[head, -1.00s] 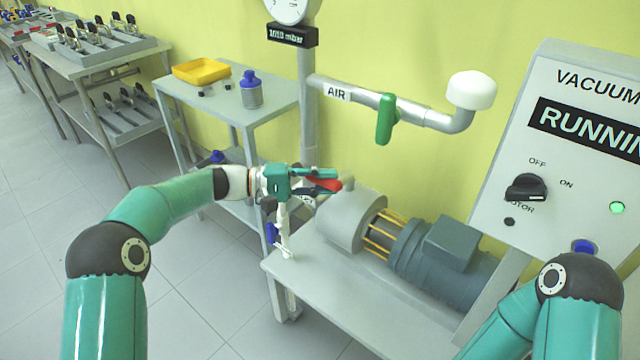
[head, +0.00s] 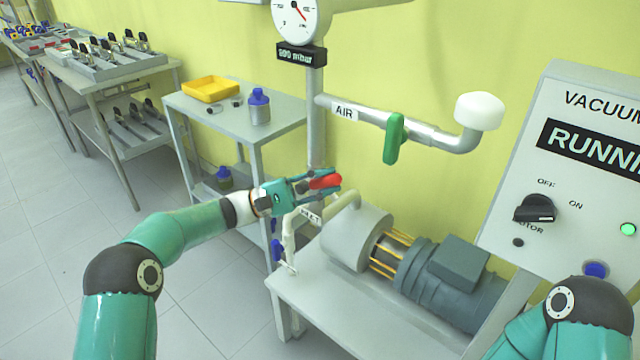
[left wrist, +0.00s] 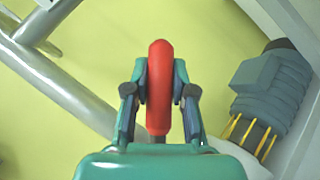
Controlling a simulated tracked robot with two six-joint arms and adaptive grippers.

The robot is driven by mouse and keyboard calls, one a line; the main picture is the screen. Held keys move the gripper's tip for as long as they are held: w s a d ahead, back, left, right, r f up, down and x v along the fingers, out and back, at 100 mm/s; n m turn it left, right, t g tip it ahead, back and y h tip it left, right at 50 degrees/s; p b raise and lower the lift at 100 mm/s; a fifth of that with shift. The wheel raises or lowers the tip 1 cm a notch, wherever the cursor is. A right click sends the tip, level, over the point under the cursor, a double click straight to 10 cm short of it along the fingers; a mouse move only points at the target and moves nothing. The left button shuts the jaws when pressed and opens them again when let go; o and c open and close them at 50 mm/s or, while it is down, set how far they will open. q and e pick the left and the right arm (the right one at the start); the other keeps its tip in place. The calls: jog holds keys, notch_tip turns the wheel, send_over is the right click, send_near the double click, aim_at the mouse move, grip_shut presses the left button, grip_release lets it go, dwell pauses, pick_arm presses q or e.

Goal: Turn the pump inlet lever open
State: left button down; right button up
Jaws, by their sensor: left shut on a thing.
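The pump inlet lever is a red handle (head: 325,181) on the pale inlet pipe (head: 343,203) at the pump's left, beside a partly hidden label. My left gripper (head: 331,183) is shut on the lever, one finger above and one below it. In the left wrist view the red lever (left wrist: 160,85) stands upright between the two fingers of the gripper (left wrist: 160,68). The valve body under the lever is mostly hidden. The pump (head: 440,265) sits on a grey stand. My right gripper is out of view; only its arm shows at lower right.
A green AIR lever (head: 394,138) hangs on the pipe above. A gauge (head: 297,18) with a display stands on the vertical pipe. The vacuum panel (head: 580,130) is at right. A side table (head: 238,117) holds a yellow tray (head: 210,90) and a bottle (head: 260,107).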

pick_arm(q)
jog(key=shift+d+r, duration=0.15)
jog(key=c, duration=0.9)
grip_release()
jog(key=shift+w, duration=0.1)
jog(key=shift+c, duration=0.2)
jog(key=v, duration=1.2)
jog(key=shift+f, duration=0.25)
jog(key=shift+c, duration=0.2)
